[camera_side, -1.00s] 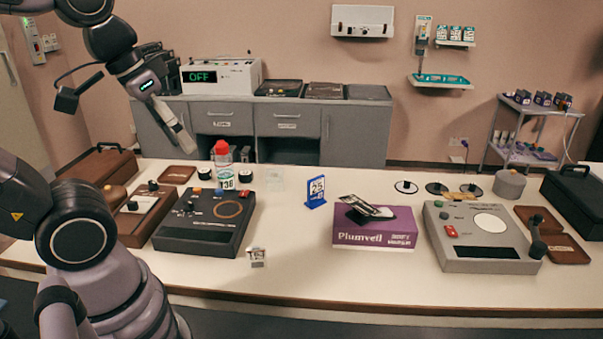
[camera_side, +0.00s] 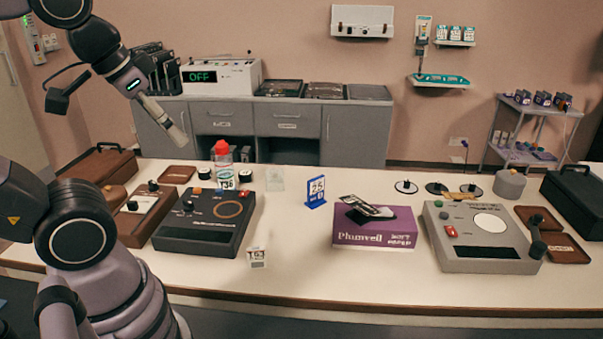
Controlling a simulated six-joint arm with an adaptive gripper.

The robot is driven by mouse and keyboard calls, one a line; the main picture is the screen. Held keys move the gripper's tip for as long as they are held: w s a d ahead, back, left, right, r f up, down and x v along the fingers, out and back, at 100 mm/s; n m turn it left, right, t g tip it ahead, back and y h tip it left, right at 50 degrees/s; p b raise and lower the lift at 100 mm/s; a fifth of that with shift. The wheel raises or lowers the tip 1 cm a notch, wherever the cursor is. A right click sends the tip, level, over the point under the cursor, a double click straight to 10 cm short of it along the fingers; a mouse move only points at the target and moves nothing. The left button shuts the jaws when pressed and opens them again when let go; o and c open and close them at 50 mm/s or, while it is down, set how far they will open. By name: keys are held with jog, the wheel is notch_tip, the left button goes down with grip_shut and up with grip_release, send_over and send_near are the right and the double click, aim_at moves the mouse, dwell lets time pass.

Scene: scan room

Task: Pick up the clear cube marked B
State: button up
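A small clear, see-through block (camera_side: 275,179) stands on the white table just right of the red-capped bottle. It is faint, and I cannot read any letter on it. My gripper (camera_side: 183,141) hangs in the air to the upper left of it, pointing down and right, well apart from the table. Its fingers look slim and close together at this angle, so I cannot tell whether they are open or shut. Nothing shows held at their tips.
A blue sign (camera_side: 316,192), purple box (camera_side: 374,228) and grey device (camera_side: 482,237) stand to the right. Bare table lies between the tag and the box.

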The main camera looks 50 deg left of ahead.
jog(key=o, duration=1.1)
jog(key=shift+c, duration=0.2)
